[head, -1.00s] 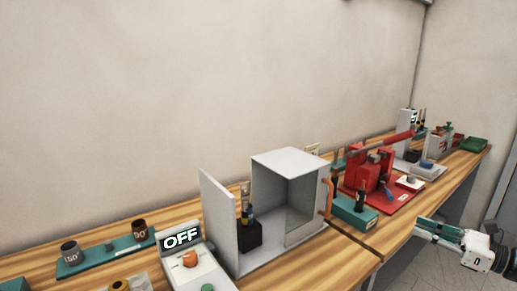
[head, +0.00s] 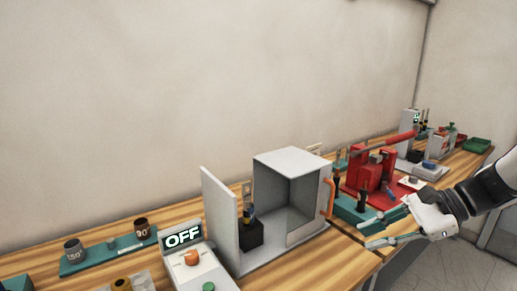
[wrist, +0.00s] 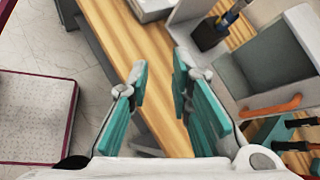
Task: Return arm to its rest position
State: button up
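My gripper (head: 365,235) is at the right of the head view, in front of the bench and the red press. Its teal fingers point left and are spread apart with nothing between them. In the wrist view my gripper (wrist: 159,68) is open and empty over the bench's front edge. My white and black arm reaches in from the right edge of the head view.
The wooden bench (head: 355,262) carries an open grey box (head: 292,163) with an orange handle, a control unit reading OFF (head: 184,238), and a red press (head: 362,172). Floor (head: 440,268) is clear at right. A pinkish-edged pale slab (wrist: 35,115) lies left in the wrist view.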

jog(key=s+a+r+n+t+h, duration=0.1)
jog(key=s+a+r+n+h, duration=0.1)
jog(key=s+n+h, duration=0.3)
jog(key=s+a+r+n+t+h, duration=0.1)
jog(key=s+r+n+h, duration=0.3)
jog(key=s+n, duration=0.6)
jog(key=shift+s+a+n+h, duration=0.4)
jog(key=shift+s+a+h, duration=0.4)
jog(key=shift+s, duration=0.9)
